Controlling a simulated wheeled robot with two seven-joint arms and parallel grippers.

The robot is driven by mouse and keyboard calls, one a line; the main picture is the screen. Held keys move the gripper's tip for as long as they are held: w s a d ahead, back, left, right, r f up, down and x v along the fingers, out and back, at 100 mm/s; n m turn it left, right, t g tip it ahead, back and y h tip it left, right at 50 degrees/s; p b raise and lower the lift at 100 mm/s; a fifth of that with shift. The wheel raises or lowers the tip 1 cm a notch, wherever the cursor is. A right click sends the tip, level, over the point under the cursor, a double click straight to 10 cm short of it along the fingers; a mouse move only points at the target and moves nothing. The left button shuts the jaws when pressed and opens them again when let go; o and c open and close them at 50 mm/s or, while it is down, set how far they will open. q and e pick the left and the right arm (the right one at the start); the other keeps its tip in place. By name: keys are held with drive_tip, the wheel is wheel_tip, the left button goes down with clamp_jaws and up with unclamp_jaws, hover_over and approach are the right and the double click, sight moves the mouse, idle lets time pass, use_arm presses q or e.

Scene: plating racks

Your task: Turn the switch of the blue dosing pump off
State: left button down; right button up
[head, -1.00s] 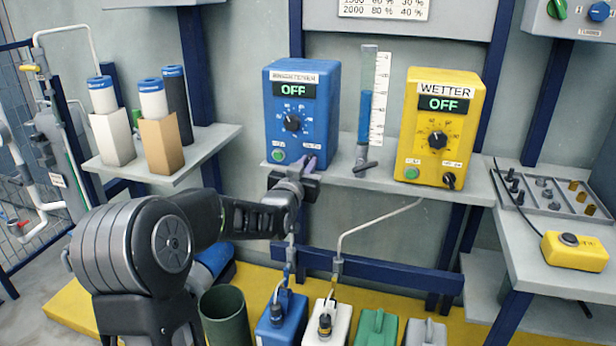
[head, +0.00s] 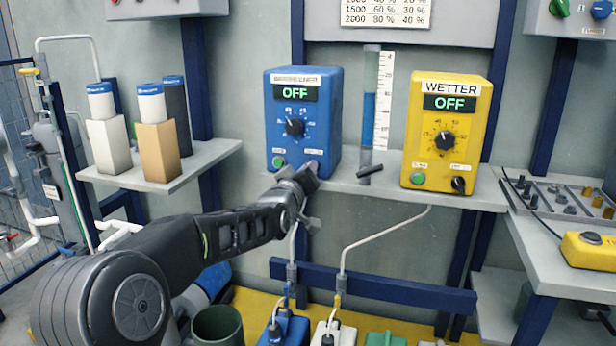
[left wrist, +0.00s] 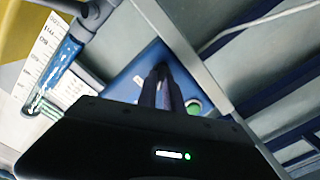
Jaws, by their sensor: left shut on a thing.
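The blue dosing pump (head: 303,119) stands on the wall shelf, and its display reads OFF. It has a black dial (head: 294,127) in the middle and a green button (head: 278,162) at the lower left. My left gripper (head: 311,167) is at the lower right of its front, where it hides the switch. In the left wrist view the two dark fingers (left wrist: 163,85) are close together against the blue front, with the green button (left wrist: 194,108) beside them. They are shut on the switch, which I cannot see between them. My right gripper is not in view.
The yellow WETTER pump (head: 446,130) stands to the right, its display also OFF. A clear measuring tube (head: 369,120) stands between the pumps. Left is a shelf (head: 170,180) with cartridges. Hoses and canisters are below.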

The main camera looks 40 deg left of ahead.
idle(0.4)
use_arm(q)
drive_tip(key=c, duration=1.5)
unclamp_jaws()
drive_tip(key=p+v, duration=0.1)
drive_tip(key=v, duration=0.6)
drive_tip(key=shift+s+d, duration=0.15)
drive_tip(key=shift+s, duration=0.25)
